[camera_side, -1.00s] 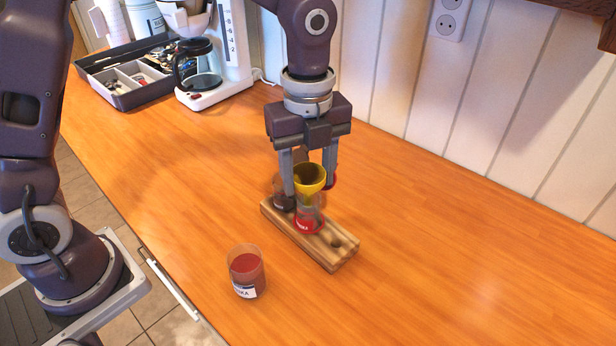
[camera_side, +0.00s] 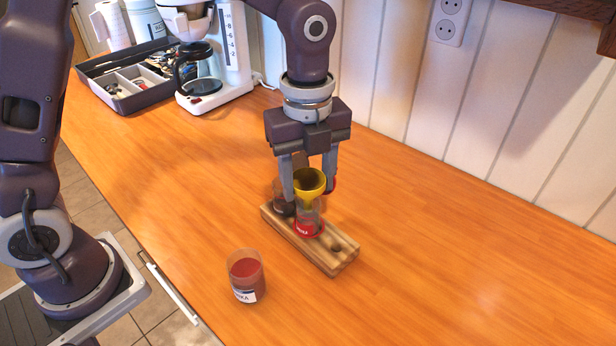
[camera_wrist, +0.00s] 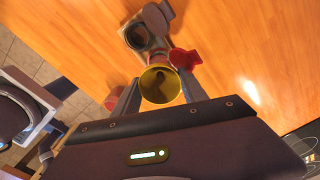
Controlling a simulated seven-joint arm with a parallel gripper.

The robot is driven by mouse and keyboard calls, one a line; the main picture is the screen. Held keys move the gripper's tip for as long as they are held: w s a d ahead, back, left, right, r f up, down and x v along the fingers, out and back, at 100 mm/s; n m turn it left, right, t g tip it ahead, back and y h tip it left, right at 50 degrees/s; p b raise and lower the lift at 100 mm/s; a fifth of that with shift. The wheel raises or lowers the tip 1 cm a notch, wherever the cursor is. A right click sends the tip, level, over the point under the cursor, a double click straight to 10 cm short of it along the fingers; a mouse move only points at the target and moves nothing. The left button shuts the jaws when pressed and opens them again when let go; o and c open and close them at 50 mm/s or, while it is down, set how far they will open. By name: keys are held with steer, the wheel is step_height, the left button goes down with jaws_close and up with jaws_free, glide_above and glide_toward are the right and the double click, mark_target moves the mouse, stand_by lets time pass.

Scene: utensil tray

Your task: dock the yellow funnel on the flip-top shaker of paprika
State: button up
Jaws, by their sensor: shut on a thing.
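My gripper (camera_side: 310,188) is shut on the yellow funnel (camera_side: 310,181), one finger on each side. The funnel is upright, its wide mouth up; the wrist view looks into it (camera_wrist: 160,84). Right below it, a clear shaker with a red label (camera_side: 308,227) stands in the wooden rack (camera_side: 340,262). The funnel's spout overlaps the shaker's top, and I cannot tell whether it sits inside. A red flip lid (camera_wrist: 185,58) shows beside the funnel in the wrist view and partly behind the right finger in the side view.
A dark-topped shaker (camera_side: 283,204) stands in the rack left of the funnel; its grey open lid shows in the wrist view (camera_wrist: 154,17). An open jar of red powder (camera_side: 246,277) stands in front. A coffee maker (camera_side: 215,90) and utensil tray (camera_side: 135,102) are at back left. The right counter is clear.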

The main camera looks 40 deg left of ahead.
steer(key=shift+f, duration=0.8)
steer(key=shift+r, duration=0.15)
steer(key=shift+r, duration=0.7)
steer(key=shift+f, duration=0.8)
stand_by(0.5)
steer(key=o, duration=1)
steer(key=shift+o, duration=0.2)
